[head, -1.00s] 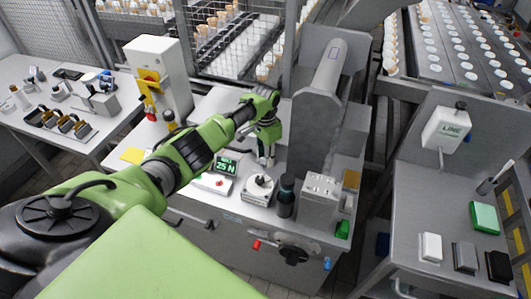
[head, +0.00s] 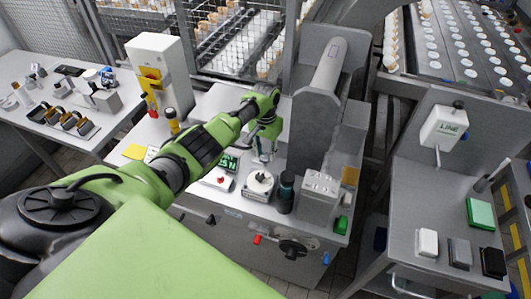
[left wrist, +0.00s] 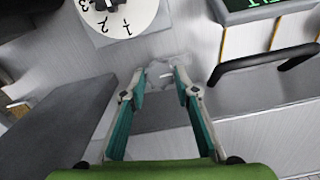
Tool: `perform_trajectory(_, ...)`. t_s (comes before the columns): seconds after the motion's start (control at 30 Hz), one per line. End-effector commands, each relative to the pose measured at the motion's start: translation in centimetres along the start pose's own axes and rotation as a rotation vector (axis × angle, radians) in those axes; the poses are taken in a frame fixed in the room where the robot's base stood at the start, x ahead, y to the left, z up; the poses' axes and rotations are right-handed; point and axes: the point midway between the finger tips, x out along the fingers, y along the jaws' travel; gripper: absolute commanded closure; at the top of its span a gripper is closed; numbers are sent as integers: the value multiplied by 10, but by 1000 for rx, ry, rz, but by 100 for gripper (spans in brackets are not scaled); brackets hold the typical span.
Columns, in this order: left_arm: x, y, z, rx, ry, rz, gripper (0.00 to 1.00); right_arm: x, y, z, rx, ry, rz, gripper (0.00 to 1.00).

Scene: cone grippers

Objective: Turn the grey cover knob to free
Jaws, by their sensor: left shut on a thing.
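The grey cover knob (left wrist: 160,71) is a small, pale grey knob on the grey panel in the left wrist view, partly hidden between the fingertips. My left gripper (left wrist: 160,80) has its two teal-lined fingers on either side of it and is shut on it. In the head view my left gripper (head: 264,155) points down at the bench top behind the white dial, and the knob is too small and covered to make out. My right gripper is not in view.
A white numbered dial (head: 260,184) is close in front of the gripper, with a dark bottle (head: 286,190) to its right. A green-lit display (head: 229,163) is partly behind my arm. A black handle (left wrist: 265,66) lies right of the fingers. A tall grey housing (head: 316,130) stands to the right.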

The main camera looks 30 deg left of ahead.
Motion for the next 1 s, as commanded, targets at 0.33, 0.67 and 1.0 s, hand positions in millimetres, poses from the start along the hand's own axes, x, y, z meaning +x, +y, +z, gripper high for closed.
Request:
perform_trajectory(0.33,-1,0,-1,-1,3,0,64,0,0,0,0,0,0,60)
perform_trajectory(0.67,-6,0,-1,0,3,0,64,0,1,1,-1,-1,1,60)
perform_trajectory(1.0,-65,-1,-2,1,7,-1,64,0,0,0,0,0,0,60)
